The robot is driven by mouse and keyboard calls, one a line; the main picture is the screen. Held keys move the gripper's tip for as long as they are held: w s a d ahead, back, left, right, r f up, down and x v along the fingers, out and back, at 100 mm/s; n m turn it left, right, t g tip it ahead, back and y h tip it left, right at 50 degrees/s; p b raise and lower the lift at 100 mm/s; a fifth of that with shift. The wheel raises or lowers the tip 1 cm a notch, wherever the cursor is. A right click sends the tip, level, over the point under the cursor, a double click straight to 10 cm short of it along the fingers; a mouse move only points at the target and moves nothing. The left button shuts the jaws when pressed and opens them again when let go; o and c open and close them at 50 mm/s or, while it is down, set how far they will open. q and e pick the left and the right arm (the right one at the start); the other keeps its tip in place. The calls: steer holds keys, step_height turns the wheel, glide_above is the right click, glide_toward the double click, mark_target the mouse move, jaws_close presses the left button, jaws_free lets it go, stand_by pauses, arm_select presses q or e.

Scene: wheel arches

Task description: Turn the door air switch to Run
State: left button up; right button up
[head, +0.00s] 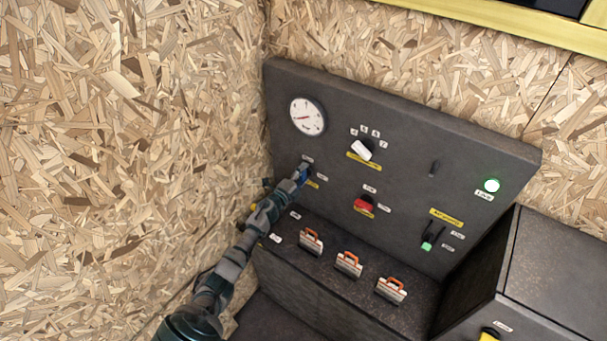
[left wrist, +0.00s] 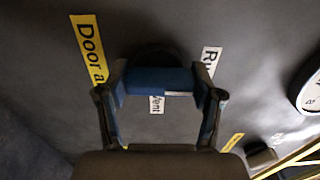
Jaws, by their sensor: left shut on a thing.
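The door air switch shows in the head view as a small blue handle (head: 303,173) at the left of the dark panel. In the left wrist view the blue handle (left wrist: 158,80) lies across the picture between my fingers, with a short white mark at its right part. My left gripper (head: 298,179) is shut on it; the fingers also show in the left wrist view (left wrist: 161,92). The partly hidden yellow "Door a…" label (left wrist: 90,48) is left, the "Ru…" label (left wrist: 210,60) right, and the "Vent" label (left wrist: 157,104) just below the handle. My right gripper is not in view.
Several orange-handled switches (head: 348,264) stand on the ledge below. A chipboard wall (head: 130,150) is close on the left.

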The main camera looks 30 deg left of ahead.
arm_select(q)
steer(key=shift+a+f, duration=0.1)
steer(key=shift+f, duration=0.05)
stand_by(0.3)
steer(key=o, duration=1)
steer(key=shift+o, duration=0.8)
steer(key=shift+a, duration=0.2)
steer(key=shift+s+f, duration=0.1)
steer(key=shift+s, duration=0.45)
steer(key=s+a, duration=0.1)
steer(key=s, duration=0.9)
steer(key=shift+s, duration=0.4)
